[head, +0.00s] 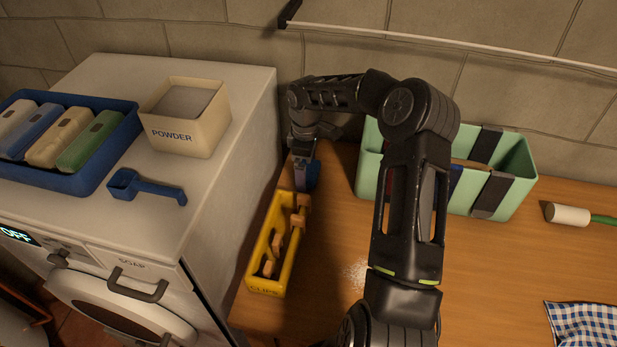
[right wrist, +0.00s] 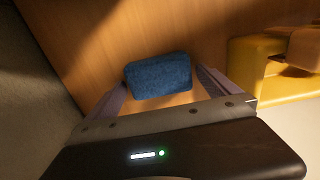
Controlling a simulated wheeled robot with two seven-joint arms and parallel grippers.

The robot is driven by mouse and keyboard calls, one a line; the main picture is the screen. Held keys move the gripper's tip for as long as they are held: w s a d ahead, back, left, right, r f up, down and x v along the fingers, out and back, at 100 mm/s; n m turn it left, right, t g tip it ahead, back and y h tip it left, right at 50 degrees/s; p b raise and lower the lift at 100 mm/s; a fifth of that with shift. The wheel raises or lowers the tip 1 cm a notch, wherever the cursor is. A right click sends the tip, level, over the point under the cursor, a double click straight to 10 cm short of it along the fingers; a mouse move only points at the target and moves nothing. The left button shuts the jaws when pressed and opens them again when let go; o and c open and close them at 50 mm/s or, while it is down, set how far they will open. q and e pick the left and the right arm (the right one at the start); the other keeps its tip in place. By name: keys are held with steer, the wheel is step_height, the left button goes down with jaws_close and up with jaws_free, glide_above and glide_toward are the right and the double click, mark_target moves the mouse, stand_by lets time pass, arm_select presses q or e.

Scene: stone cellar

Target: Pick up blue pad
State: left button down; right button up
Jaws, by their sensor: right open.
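The blue pad (right wrist: 158,75) lies on the wooden table between the two fingertips of my right gripper (right wrist: 160,84) in the right wrist view. The fingers stand apart on either side of it, and I cannot tell whether they touch it. In the head view my right gripper (head: 303,177) points down at the back left of the table. A small part of the blue pad (head: 314,176) shows beside the fingers; the rest is hidden. My left gripper is not in view.
A yellow clip box (head: 257,283) stands just in front of the right gripper. A mint bin (head: 519,185) with dark straps is behind my right arm. The washing machine (head: 221,185) on the left carries a blue tray (head: 64,186), a powder box (head: 180,139) and a blue scoop (head: 150,188).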

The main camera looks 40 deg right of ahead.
steer(key=shift+f, duration=0.2)
stand_by(0.5)
steer(key=c, duration=1.3)
